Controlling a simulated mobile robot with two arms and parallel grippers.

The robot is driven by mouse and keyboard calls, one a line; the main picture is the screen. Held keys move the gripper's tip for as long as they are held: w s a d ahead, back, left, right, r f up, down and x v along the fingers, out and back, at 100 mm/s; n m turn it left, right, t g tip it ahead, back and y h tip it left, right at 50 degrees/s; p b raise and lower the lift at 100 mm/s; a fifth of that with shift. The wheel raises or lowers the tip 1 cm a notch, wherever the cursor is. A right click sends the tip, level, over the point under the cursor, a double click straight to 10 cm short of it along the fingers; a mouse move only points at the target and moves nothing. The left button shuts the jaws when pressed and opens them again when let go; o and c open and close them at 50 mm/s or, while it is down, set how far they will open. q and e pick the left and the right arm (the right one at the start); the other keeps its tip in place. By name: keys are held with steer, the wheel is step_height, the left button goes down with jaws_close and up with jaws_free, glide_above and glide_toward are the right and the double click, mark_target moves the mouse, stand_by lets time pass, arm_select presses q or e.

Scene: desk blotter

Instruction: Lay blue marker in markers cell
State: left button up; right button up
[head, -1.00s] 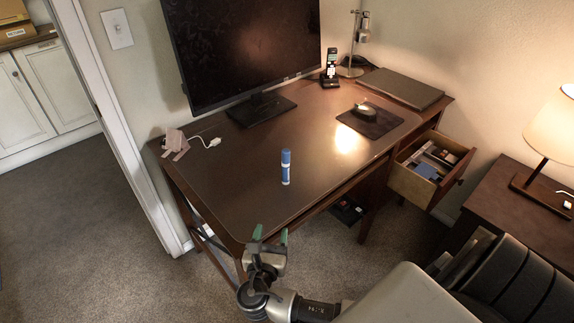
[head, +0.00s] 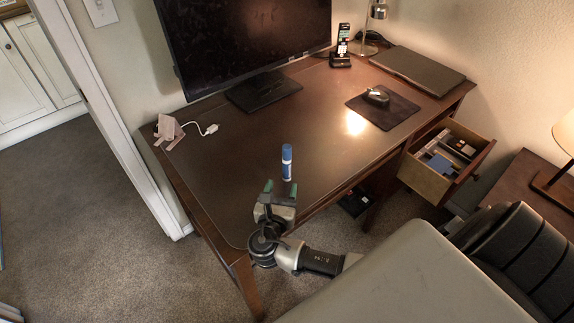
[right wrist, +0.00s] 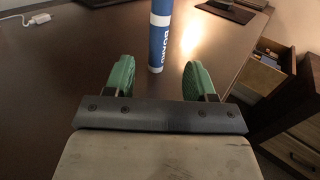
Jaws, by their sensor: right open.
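In the right wrist view the marker (right wrist: 160,35) is just beyond and between the green fingertips, not touching either. My right gripper (head: 281,187) is open and empty at the front edge of the desk, close in front of the marker; its fingers also show in the right wrist view (right wrist: 159,82). The open drawer (head: 424,181) at the right has an organizer with compartments; I cannot tell which is the markers cell. My left gripper is not in view.
The desk (head: 230,170) is clear around the marker. A monitor (head: 245,40) stands behind it, a mouse pad (head: 398,112) with a mouse at the right, and a white cable (head: 195,125) at the left. A lamp (head: 565,130) and side table are beyond the drawer.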

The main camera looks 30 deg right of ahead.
mark_target(286, 169)
steer(key=shift+x, duration=1.25)
steer(key=x, duration=0.4)
steer(key=shift+w+r+p, duration=0.15)
steer(key=shift+w+p, duration=0.1)
steer(key=shift+p, duration=0.1)
steer(key=shift+w+d, duration=0.2)
steer(key=shift+d, duration=0.05)
steer(key=shift+c, duration=0.4)
jaws_close()
